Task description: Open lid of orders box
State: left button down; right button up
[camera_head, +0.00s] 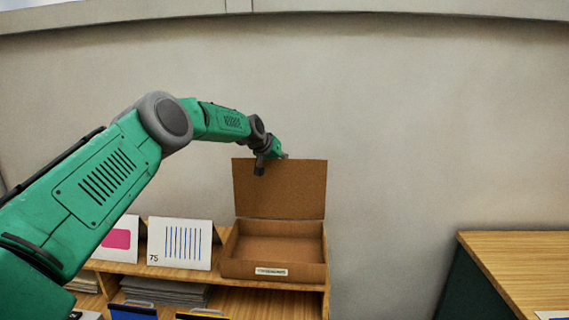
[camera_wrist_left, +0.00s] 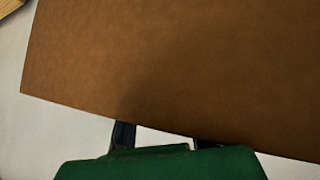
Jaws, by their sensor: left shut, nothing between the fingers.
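The orders box (camera_head: 272,268) is a brown cardboard box with a small white label on its front, standing on the right end of a wooden shelf. Its lid (camera_head: 280,188) stands upright at the back of the box, and the inside looks empty. My left gripper (camera_head: 270,165) is at the top left edge of the lid, shut with nothing held. In the left wrist view the lid (camera_wrist_left: 180,70) fills most of the picture, and the finger tips are partly hidden behind its edge. Whether they touch it, I cannot tell. My right gripper is in neither view.
White cards, one with blue stripes (camera_head: 180,243) and one with a pink shape (camera_head: 118,239), stand left of the box. Stacked paper (camera_head: 165,291) lies on the shelf below. A wooden table (camera_head: 520,265) stands at the right, past a gap. A plain wall is behind.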

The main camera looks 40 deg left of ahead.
pick_arm(q)
jog(key=shift+s+a+f, duration=0.1)
jog(key=shift+s+f, duration=0.1)
jog(key=shift+f, duration=0.25)
jog(key=shift+s+a+f, duration=0.1)
jog(key=shift+s+f, duration=0.05)
jog(key=shift+f, duration=0.3)
jog(key=c, duration=1.3)
grip_release()
jog(key=shift+s, duration=0.1)
jog(key=shift+r, duration=0.1)
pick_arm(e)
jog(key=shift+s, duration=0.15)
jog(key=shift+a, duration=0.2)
pick_arm(q)
jog(key=v, duration=0.8)
jog(key=w+r+v, duration=0.1)
jog(key=v, duration=0.3)
jog(key=shift+s+d+r, duration=0.15)
jog(key=shift+s, duration=0.1)
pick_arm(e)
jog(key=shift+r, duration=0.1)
